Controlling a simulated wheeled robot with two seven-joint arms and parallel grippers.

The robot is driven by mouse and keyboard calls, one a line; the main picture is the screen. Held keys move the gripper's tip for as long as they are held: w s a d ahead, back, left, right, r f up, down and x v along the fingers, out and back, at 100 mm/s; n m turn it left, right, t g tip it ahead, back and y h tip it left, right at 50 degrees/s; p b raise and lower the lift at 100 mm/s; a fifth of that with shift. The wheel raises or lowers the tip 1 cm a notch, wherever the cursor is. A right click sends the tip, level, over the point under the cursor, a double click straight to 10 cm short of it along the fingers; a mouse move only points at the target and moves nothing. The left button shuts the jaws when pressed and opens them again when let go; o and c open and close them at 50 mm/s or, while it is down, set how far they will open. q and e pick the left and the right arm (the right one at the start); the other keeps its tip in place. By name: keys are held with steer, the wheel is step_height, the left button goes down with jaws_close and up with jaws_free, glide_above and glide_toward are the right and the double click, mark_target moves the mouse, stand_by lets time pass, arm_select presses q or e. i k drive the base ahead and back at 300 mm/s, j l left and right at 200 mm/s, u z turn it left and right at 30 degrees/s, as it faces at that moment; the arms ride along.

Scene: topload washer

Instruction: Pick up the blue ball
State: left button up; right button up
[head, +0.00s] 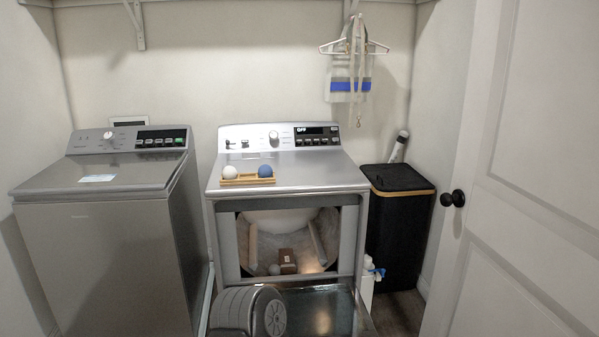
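The blue ball (265,171) sits at the right end of a small wooden tray (248,181). A white ball (230,173) sits at the tray's left end, apart from the blue one. The tray rests on the flat top of the middle machine (318,174), near its front left edge.
The middle machine's front door (318,310) is open and folded down, with a brown box (287,262) inside. A grey topload washer (105,240) stands left. A black hamper (398,220) and a white door (535,180) are right. The machine top right of the tray is clear.

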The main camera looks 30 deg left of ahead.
mark_target(265, 170)
steer(key=i+j, duration=0.3)
steer(key=j, duration=0.15)
steer(key=i+j, duration=0.3)
steer(key=j, duration=0.15)
steer(key=i+j, duration=0.25)
steer(key=j, duration=0.2)
steer(key=i+j, duration=0.3)
steer(key=j, duration=0.15)
